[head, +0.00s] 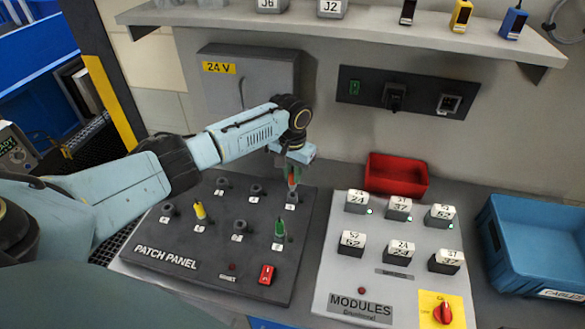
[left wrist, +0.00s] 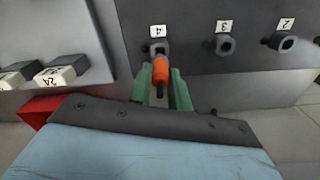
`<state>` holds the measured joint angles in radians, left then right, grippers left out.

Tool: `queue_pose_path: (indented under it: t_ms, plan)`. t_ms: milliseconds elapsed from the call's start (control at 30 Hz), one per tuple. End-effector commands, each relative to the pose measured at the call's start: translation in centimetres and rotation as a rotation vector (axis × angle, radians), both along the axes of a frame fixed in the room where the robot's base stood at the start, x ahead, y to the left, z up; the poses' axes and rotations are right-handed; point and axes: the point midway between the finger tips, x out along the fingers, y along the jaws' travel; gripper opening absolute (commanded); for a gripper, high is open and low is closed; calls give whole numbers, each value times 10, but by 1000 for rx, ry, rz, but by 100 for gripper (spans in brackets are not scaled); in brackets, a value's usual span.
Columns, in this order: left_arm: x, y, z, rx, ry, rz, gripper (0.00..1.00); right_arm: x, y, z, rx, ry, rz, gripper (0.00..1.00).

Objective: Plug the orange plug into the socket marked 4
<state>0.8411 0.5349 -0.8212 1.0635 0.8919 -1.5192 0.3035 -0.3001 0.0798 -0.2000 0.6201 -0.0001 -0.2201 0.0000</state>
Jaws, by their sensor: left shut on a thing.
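The orange plug (left wrist: 160,64) is held between the green fingers of my left gripper (left wrist: 163,84), which is shut on it. In the head view my left gripper (head: 292,173) is over the back right corner of the patch panel (head: 185,246). The socket marked 4 (left wrist: 149,49) is directly beyond the plug in the left wrist view, partly covered by it. The plug's front end is at or very close to the socket; I cannot tell whether it has gone in. My right gripper is not in view.
A yellow plug (head: 200,211) and a green plug (head: 280,230) stand in other panel sockets. Empty socket 3 (left wrist: 225,45) and socket 2 (left wrist: 284,41) are beside socket 4. A red bin (head: 397,177) and the modules board (head: 335,268) are to the right.

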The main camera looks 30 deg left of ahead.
Motion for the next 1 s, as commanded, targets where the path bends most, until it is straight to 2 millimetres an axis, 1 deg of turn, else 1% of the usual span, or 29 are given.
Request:
queue_pose_path:
  t_ms: [33, 200, 733, 1000]
  plan:
    - [0, 0, -5, 0, 0, 0, 0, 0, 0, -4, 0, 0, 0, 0]
    - [0, 0, -11, 0, 0, 0, 0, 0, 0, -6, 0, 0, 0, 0]
    - [0, 0, -10, 0, 0, 0, 0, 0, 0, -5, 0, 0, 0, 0]
    - [0, -1, -9, -1, 0, 3, 0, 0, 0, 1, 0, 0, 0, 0]
